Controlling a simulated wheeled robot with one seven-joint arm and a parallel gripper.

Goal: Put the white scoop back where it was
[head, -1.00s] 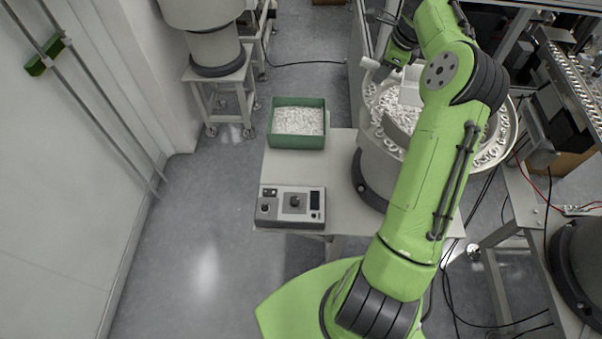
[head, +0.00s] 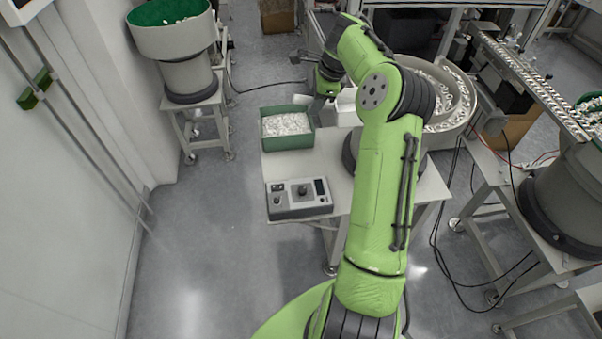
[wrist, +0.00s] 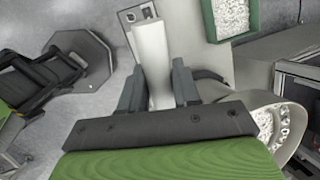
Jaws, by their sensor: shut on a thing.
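The white scoop (head: 343,107) is in the head view, in the air between the green bin and the bowl feeder. In the wrist view the scoop (wrist: 150,50) stands up between my two dark fingers. My gripper (wrist: 158,76) is shut on it; in the head view my gripper (head: 325,86) is partly hidden behind the scoop and my arm. The green bin (head: 288,144), filled with white caps, is just left of the scoop. The bowl feeder (head: 462,110) with white caps is to its right, partly hidden by my arm.
A control box (head: 298,198) with a knob sits at the table's front left. The table top (head: 335,155) is bare between box, bin and feeder. Another feeder (head: 175,50) stands at back left. A conveyor (head: 530,75) runs at right.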

